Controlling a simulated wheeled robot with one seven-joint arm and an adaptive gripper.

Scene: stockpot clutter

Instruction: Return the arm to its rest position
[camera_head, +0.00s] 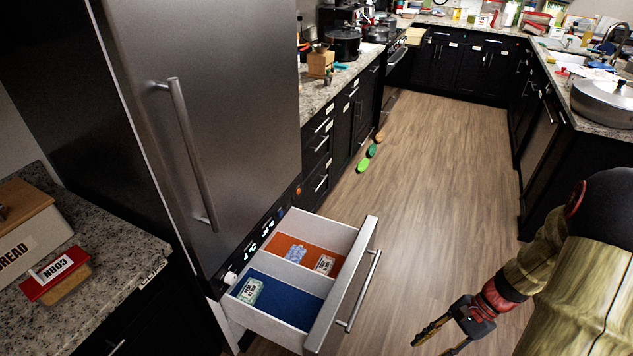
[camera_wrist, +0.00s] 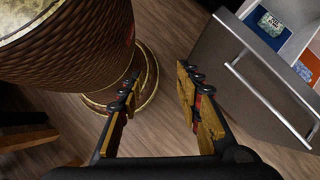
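My gripper (camera_head: 446,338) is at the lower right of the head view, in the air over the wood floor and to the right of the open drawer. In the wrist view my gripper (camera_wrist: 157,95) has its two fingers spread apart with only floor between them. It is open and empty. My arm (camera_head: 590,270) is bent at the right edge of the head view. The open drawer (camera_head: 345,285) under the tall steel fridge shows at the upper right of the wrist view (camera_wrist: 250,85), apart from the fingers.
The drawer holds small packets in orange and blue compartments. The fridge (camera_head: 215,120) stands at left, with a granite counter (camera_head: 110,275) beside it. Green and brown items (camera_head: 372,150) lie on the floor by the cabinets. The middle floor (camera_head: 430,170) is clear.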

